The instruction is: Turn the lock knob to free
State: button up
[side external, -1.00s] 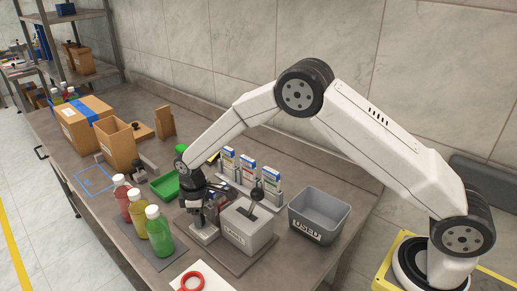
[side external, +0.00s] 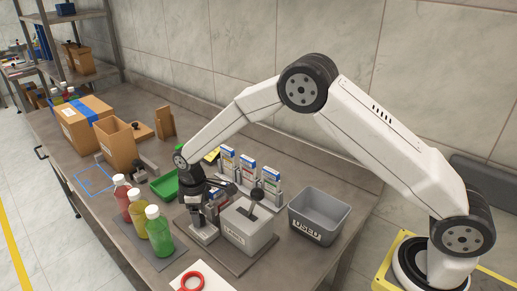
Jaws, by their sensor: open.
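The cap feeder (side external: 248,228) is a grey box with a label on its front and a dark lever on its top, standing on a dark base plate. A smaller grey block (side external: 205,233) stands just to its left. My gripper (side external: 207,214) points down over this smaller block, close to its top, with its jaws open. I cannot pick out the lock knob for sure; the gripper and the dark parts around it may hide it. I cannot tell whether the fingers touch anything.
Red, yellow and green bottles (side external: 159,231) stand to the left. A grey USED bin (side external: 318,215) stands to the right. Several upright boxes (side external: 247,172) are behind the feeder, near a green tray (side external: 165,186). A red ring (side external: 191,283) lies at the front edge.

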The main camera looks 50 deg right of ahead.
aim_at(203, 218)
jog(key=shift+r, duration=3.2)
jog(key=s+d+r+m+t, duration=0.3)
jog(key=s+d+m+t, duration=0.2)
jog(key=s+d+m, duration=0.6)
jog(key=s+d+f+n+g, duration=0.1)
jog(key=s+d+f+g, duration=0.15)
jog(key=s, duration=0.25)
jog(key=s+d+f+g, duration=0.1)
jog(key=s+d+f, duration=0.2)
jog(key=s, duration=0.3)
jog(key=s+a+r+n+t, duration=0.1)
jog(key=s+a+r, duration=0.1)
jog(key=r, duration=0.4)
jog(key=shift+a, duration=0.85)
